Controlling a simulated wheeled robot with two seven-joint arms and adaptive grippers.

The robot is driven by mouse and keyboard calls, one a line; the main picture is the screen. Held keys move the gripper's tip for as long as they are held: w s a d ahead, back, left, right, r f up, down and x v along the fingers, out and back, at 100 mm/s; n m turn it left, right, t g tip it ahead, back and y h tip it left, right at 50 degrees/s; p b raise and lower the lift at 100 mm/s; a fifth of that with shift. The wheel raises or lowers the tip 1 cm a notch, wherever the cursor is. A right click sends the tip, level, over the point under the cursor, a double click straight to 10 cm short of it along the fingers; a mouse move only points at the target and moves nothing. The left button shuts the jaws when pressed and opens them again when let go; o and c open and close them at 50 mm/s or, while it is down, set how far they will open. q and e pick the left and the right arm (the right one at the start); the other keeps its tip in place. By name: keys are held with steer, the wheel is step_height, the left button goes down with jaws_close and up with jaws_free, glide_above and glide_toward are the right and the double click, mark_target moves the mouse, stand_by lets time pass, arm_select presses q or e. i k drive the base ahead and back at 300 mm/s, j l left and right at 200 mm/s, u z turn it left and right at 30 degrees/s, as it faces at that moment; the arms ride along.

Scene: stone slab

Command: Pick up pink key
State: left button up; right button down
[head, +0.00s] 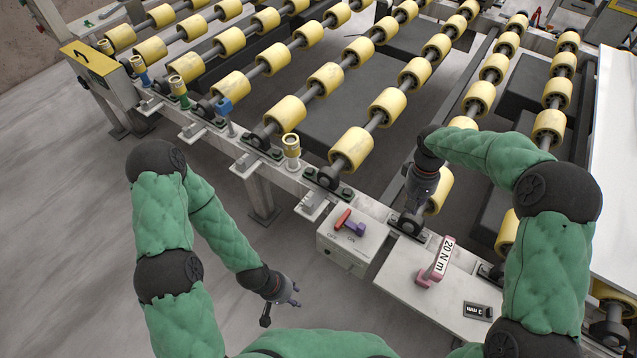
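The pink key (432,270) lies on a pale slab at the lower right, with a white "20 N m" label standing at its upper right end. My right gripper (411,222) points down above and slightly left of the pink key, over the roller frame's near rail, and is apart from the key. Its fingers are too small and dark to tell open from shut. My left gripper (292,297) hangs low near the bottom centre, left of the slab and far from the key. Its finger opening is not clear, and nothing shows in it.
A light control box (345,250) with a red handle (343,218) and a purple handle (355,228) stands left of the pale slab (400,275). A "3 mm" tag (478,311) lies on the slab. Yellow rollers (325,78) fill the back. Open floor (70,200) lies left.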

mark_target(435, 273)
steer(key=z, duration=1.35)
steer(key=u, duration=0.2)
